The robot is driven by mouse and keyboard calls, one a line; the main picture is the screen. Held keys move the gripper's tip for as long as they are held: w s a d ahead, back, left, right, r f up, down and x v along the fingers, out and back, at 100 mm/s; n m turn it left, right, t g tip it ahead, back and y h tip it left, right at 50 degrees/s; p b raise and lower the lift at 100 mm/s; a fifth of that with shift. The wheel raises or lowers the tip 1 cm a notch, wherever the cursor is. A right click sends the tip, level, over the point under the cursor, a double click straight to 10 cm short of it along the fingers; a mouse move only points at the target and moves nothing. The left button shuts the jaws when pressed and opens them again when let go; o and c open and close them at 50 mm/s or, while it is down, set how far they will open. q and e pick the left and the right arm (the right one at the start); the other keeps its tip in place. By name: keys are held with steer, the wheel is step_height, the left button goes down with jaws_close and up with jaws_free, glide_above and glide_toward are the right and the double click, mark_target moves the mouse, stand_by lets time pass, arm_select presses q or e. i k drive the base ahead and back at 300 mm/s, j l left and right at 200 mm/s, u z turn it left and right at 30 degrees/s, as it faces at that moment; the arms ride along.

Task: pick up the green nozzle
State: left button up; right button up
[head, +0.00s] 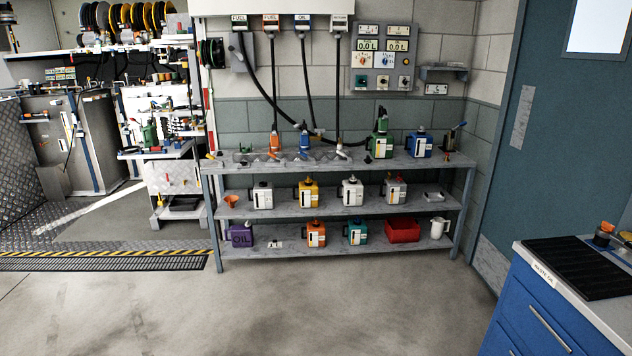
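The green nozzle appears to be the small green shape (381,113) standing upright at the top of a green-and-white canister (380,146) on the top shelf. At this size I cannot tell clearly where nozzle and canister part. A black hose (262,95) hangs from the leftmost outlet, marked fuel, and loops right along the wall towards this canister. Neither of my grippers shows in the head view.
An orange nozzle (275,142), a blue nozzle (305,141) and a pale nozzle (341,152) stand left of the canister on the grey shelf rack (440,165). A blue canister (420,146) stands right. A blue cabinet (545,305) is at front right. The floor before the rack is clear.

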mark_target(382, 124)
steer(key=i+z, duration=0.15)
steer(key=i, duration=0.4)
steer(key=i+z, duration=0.15)
steer(key=i, duration=0.4)
steer(key=i+j+z, duration=0.2)
steer(key=i, duration=0.35)
steer(key=i+z, duration=0.15)
steer(key=i, duration=0.4)
steer(key=i+j+z, duration=0.15)
steer(key=i+j, duration=0.15)
steer(key=i, duration=0.25)
steer(key=i+l, duration=0.15)
steer(key=i, duration=0.5)
steer(key=i+l, duration=0.15)
steer(key=i, duration=0.45)
steer(key=i+l, duration=0.15)
steer(key=i, duration=0.5)
steer(key=i+l, duration=0.15)
steer(key=i, duration=0.45)
steer(key=l+z, duration=0.05)
